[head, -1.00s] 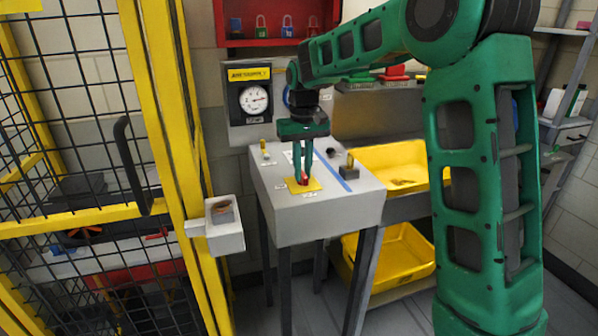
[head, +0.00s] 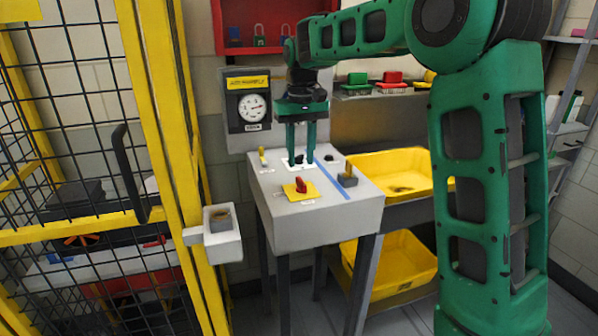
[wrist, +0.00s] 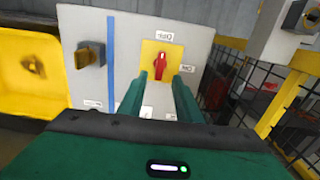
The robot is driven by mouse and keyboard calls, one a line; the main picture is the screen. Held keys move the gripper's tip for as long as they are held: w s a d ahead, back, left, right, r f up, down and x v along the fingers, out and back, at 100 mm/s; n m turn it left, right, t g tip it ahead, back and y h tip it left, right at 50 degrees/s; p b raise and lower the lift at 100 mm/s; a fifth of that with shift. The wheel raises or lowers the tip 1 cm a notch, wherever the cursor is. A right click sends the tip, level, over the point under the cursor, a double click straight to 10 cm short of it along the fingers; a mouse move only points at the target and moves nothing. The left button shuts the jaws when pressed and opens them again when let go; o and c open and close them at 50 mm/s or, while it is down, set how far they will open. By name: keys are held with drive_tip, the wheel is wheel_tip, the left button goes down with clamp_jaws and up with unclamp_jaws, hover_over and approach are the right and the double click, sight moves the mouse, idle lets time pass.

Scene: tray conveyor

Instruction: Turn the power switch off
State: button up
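The red rotary switch (head: 300,187) on a yellow plate stands on top of the grey console (head: 310,225). It also shows in the wrist view (wrist: 160,64), with its handle upright in the picture, in line with the small label above it, which seems to read OFF upside down. A second label, seemingly ON, lies to its right. My gripper (head: 300,161) is behind the switch, over the back of the console top. In the wrist view its two fingers (wrist: 165,95) are apart, with nothing between them, and clear of the switch.
A brass-handled switch (head: 348,176) stands right of a blue stripe, and a small yellow part (head: 262,157) at the left. A gauge panel (head: 250,108) is behind. Yellow bins (head: 400,165) are at right; a yellow fence post (head: 172,130) and grey box (head: 222,235) are at left.

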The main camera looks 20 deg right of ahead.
drive_tip(key=shift+r, duration=2.05)
drive_tip(key=s+d+f+m, duration=0.2)
drive_tip(key=s+d, duration=0.5)
drive_tip(key=s, duration=0.3)
drive_tip(key=s+d+f+m, duration=0.2)
drive_tip(key=s+d, duration=0.5)
drive_tip(key=s, duration=0.4)
drive_tip(key=s+d+f+m, duration=0.1)
drive_tip(key=s+f, duration=0.4)
drive_tip(key=s, duration=0.4)
drive_tip(key=s+d+f+m, duration=0.1)
drive_tip(key=s+f, duration=0.4)
drive_tip(key=s, duration=0.5)
drive_tip(key=shift+d+f+m, duration=0.15)
drive_tip(key=shift+d+m, duration=0.15)
drive_tip(key=shift+d, duration=0.05)
drive_tip(key=shift+w+f, duration=0.2)
drive_tip(key=shift+w, duration=0.45)
